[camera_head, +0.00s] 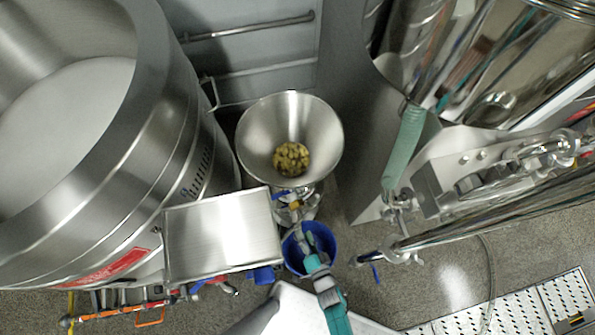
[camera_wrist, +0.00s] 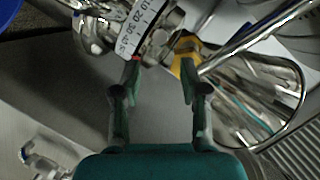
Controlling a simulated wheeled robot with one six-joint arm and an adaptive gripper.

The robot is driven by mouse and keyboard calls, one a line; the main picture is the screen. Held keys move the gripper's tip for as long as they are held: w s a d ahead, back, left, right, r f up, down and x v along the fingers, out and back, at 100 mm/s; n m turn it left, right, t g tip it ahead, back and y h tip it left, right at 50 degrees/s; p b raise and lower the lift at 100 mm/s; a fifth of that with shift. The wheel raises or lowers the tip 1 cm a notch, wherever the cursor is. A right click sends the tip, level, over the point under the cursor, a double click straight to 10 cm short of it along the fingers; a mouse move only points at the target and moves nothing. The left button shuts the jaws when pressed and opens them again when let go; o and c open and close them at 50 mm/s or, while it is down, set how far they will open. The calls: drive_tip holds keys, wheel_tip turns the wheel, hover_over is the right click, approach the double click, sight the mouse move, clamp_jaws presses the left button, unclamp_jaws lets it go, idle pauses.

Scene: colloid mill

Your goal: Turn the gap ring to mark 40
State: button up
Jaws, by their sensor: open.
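In the wrist view the gap ring (camera_wrist: 135,28) is a pale band with dark numbers on a metal body at the top. I can make out 10, 20 and 30; a small red mark shows at its lower edge, and the exact reading is too small to tell. My gripper (camera_wrist: 158,72) is open, its left fingertip close to the ring's lower edge and its right fingertip by a yellow part (camera_wrist: 186,52). Nothing shows between the fingers, and contact is unclear. In the head view the mill's steel hopper (camera_head: 257,140) holds yellow-green pieces; the ring below is mostly hidden.
A blue bucket (camera_head: 325,238) stands on the floor below my arm. A steel box (camera_head: 222,235) sits left of it, beside a large steel vessel (camera_head: 125,190). Metal pipes (camera_head: 450,232) and a green hose (camera_head: 404,150) stand to the right.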

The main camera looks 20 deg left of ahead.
sight(294, 212)
drive_tip(key=x, duration=1)
drive_tip(key=shift+w+a, duration=0.15)
drive_tip(key=shift+a, duration=0.1)
clamp_jaws()
